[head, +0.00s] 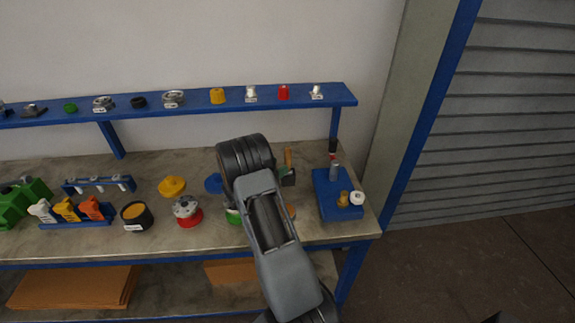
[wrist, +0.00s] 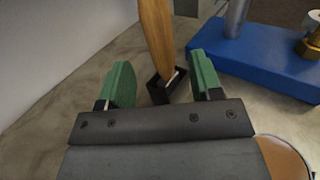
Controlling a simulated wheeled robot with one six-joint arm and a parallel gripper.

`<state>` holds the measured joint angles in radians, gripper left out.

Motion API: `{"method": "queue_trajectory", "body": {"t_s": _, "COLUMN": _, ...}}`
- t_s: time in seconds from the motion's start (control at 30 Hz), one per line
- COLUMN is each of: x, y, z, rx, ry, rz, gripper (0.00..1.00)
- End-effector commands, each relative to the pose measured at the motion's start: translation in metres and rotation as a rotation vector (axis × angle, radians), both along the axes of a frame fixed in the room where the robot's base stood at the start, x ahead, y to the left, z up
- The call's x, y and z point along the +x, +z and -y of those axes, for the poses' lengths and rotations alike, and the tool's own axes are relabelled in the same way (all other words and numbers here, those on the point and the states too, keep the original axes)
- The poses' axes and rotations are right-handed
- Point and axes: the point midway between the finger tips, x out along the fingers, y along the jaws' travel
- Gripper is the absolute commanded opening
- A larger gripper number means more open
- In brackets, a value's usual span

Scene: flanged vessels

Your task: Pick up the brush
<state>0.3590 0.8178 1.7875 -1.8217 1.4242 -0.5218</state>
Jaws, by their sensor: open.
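The brush shows in the wrist view as a wooden handle (wrist: 154,35), standing slightly tilted in a small black holder (wrist: 167,88). Its upper end is cut off by the picture edge. In the head view the tip of the wooden handle (head: 287,154) shows just right of my arm. My gripper (wrist: 163,80) is open in the wrist view, with one green finger on each side of the holder area. I see no contact between fingers and handle. In the head view my arm hides most of the gripper.
A blue stand (head: 325,200) with a post and brass and white fittings is close on the right. A black tub (head: 136,216) and a red flanged part (head: 187,213) stand left on the bench. A blue shelf (head: 190,107) with small parts runs behind.

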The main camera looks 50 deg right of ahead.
Motion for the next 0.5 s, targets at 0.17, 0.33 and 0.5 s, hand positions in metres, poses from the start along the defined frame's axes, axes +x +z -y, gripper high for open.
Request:
{"method": "queue_trajectory", "body": {"t_s": 0.17, "x": -0.001, "y": 0.004, "z": 0.017, "rx": -0.001, "ry": -0.003, "rz": 0.005, "gripper": 0.59}}
{"method": "queue_trajectory", "body": {"t_s": 0.33, "x": -0.002, "y": 0.003, "z": 0.022, "rx": -0.001, "ry": -0.002, "rz": 0.004, "gripper": 0.59}}
{"method": "queue_trajectory", "body": {"t_s": 0.5, "x": -0.003, "y": 0.004, "z": 0.036, "rx": 0.0, "ry": -0.005, "rz": 0.004, "gripper": 0.59}}
